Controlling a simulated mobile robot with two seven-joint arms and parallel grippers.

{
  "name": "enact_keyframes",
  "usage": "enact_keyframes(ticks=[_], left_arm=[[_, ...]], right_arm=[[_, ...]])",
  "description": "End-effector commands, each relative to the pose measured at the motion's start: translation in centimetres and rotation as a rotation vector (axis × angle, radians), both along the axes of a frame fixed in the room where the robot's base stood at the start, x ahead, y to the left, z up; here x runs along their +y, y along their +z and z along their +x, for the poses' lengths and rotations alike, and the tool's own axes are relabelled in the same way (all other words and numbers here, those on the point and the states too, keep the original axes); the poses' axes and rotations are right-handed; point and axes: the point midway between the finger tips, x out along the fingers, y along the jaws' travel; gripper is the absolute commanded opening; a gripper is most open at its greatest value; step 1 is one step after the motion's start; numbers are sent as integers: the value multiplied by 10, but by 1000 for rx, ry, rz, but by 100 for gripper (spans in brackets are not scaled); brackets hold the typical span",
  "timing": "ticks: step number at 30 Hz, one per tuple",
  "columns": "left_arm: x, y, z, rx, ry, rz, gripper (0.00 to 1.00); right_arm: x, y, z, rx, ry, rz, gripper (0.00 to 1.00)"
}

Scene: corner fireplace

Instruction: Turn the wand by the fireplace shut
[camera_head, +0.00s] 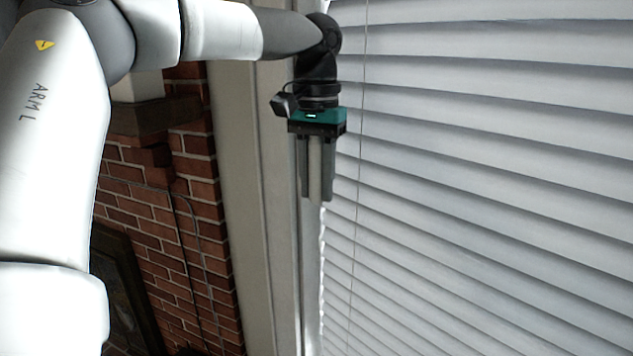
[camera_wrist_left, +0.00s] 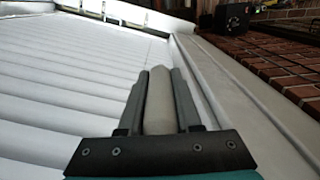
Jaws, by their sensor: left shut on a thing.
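My left gripper (camera_head: 316,196) points down at the left edge of the white window blinds (camera_head: 480,180), in front of the window frame. It is shut on the wand (camera_head: 315,170), a pale, thick rod lying between its two grey fingers. In the left wrist view the wand (camera_wrist_left: 159,102) fills the gap between the fingers of the left gripper (camera_wrist_left: 160,85). The blind slats (camera_wrist_left: 70,90) lie to the left of it there. The slats look tilted and overlapping, with dark lines between them. My right gripper is not in view.
A pale window frame (camera_head: 245,200) runs beside the blinds. A red brick fireplace wall (camera_head: 145,220) with a dark opening (camera_head: 115,290) stands to the left. A thin cord (camera_head: 357,200) hangs in front of the slats, just right of the gripper.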

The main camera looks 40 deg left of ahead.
Motion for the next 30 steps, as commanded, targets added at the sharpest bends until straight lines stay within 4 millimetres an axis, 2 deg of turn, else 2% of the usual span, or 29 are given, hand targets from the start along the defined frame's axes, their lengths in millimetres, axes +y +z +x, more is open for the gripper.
enact_keyframes(ticks=[9, 24, 25, 30], left_arm=[[0, 1, 0, -3, 108, 2, 0], [0, 1, 1, -4, 126, 1, 0], [0, 1, 1, -4, 126, 1, 35], [0, 1, 0, -3, 124, 1, 54]], right_arm=[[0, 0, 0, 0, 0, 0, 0], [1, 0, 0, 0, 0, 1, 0], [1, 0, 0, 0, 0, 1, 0], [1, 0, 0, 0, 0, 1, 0]])
